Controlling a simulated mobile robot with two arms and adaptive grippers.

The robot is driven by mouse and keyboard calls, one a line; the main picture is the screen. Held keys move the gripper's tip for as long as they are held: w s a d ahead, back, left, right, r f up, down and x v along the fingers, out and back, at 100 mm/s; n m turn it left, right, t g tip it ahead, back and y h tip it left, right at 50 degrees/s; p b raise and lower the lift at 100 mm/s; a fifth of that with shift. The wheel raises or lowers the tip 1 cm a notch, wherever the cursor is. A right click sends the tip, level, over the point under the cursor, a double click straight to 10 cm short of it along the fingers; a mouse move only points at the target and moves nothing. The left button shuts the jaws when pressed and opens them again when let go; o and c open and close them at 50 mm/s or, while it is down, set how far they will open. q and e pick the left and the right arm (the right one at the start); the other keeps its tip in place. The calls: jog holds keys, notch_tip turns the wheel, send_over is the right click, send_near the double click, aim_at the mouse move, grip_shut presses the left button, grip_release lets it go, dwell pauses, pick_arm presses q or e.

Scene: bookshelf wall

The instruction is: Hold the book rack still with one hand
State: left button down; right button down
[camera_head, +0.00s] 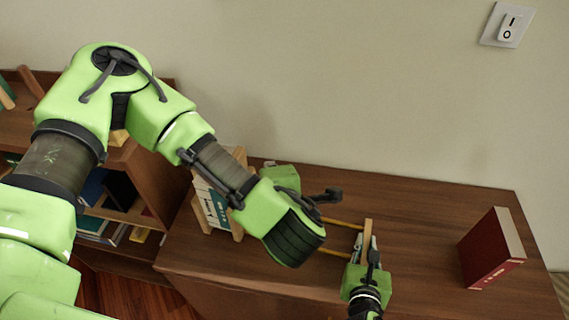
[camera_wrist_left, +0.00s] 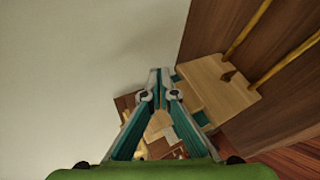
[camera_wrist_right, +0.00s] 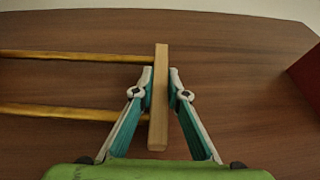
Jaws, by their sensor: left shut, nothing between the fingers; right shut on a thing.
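The wooden book rack has an end board (camera_head: 367,238) and two long rods (camera_head: 344,222). White and teal books (camera_head: 213,205) stand at its left end, partly covered by my left arm. My right gripper (camera_wrist_right: 161,76) is shut on the rack's right end board (camera_wrist_right: 158,115), with one finger on each side. My left gripper (camera_wrist_left: 160,76) is shut and empty. In the left wrist view it is beside the rack's other end board (camera_wrist_left: 215,88); I cannot tell whether they touch.
The rack stands on a brown wooden cabinet top (camera_head: 420,215). A red book (camera_head: 485,255) stands upright at the right. A lower bookshelf (camera_head: 150,175) with several books is at the left. Bare cabinet top lies between the rack and the red book.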

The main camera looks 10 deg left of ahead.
pick_arm(q)
jog(key=v, duration=1.2)
pick_arm(e)
jog(key=c, duration=1.9)
grip_release()
